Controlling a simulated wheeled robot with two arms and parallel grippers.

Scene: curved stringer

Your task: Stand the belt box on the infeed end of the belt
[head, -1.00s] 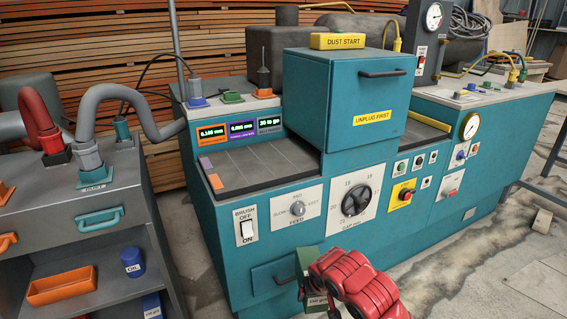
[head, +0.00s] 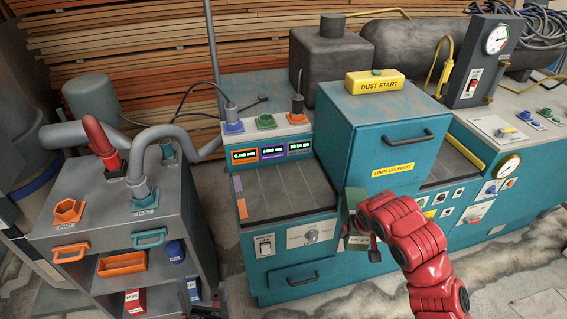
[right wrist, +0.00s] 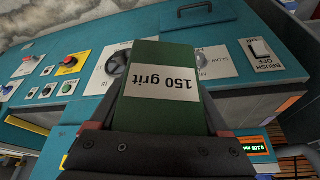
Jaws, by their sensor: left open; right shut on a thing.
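The belt box, a dark green box with a white "150 grit" label, is in my right gripper (head: 362,230), in front of the teal machine. The right wrist view shows the box (right wrist: 160,95) between my right fingers, its label upside down there. The red arm covers part of it in the head view. The machine's dark belt (head: 285,195) is bare on its left, infeed side. The box is to the right of that stretch and apart from it. My left gripper (head: 206,306) is open, low at the bottom edge, only partly in view.
The teal hood (head: 370,135) stands right of the bare belt. Displays (head: 271,153) and coloured sockets line its back. A grey cart (head: 105,215) with hoses and an orange tray (head: 122,263) stands left, across a narrow gap.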

